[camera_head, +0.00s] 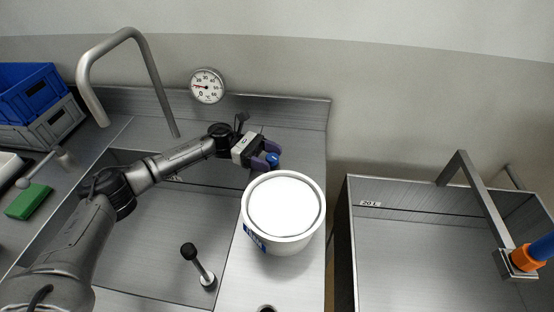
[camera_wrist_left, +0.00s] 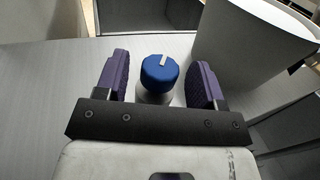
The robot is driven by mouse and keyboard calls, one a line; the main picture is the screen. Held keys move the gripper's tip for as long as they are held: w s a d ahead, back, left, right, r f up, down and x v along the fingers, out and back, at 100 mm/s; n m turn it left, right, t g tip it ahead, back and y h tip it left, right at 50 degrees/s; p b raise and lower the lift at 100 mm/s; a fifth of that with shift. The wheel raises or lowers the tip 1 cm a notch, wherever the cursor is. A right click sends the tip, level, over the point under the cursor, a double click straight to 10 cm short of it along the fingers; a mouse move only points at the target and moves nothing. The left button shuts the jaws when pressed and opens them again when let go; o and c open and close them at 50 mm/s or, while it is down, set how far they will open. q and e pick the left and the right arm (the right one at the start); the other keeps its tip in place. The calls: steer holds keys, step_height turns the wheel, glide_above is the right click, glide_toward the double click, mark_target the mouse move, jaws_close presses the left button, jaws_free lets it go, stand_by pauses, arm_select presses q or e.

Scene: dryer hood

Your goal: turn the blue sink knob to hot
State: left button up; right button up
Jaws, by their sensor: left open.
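The blue sink knob (camera_wrist_left: 158,74) has a pale pointer mark on its top and sits on a light round base. In the wrist view it stands between the two purple fingers of my left gripper (camera_wrist_left: 158,80), with a gap on each side. In the head view the knob (camera_head: 272,160) shows just behind the white bucket, at the fingertips of my left gripper (camera_head: 264,155). My left gripper is open. My right gripper is not in view.
A white lidded bucket (camera_head: 284,207) stands close to the knob, on the right in the wrist view. A tall faucet (camera_head: 152,72) and a round gauge (camera_head: 207,86) are behind. A black-topped lever (camera_head: 197,265) rises nearer the front. A second basin (camera_head: 400,235) is at right.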

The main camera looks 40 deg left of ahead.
arm_select(q)
steer(key=shift+w+d, duration=0.15)
steer(key=shift+d, duration=0.55)
steer(key=shift+w+d, duration=0.1)
steer(key=shift+d, duration=0.55)
steer(key=c, duration=0.9)
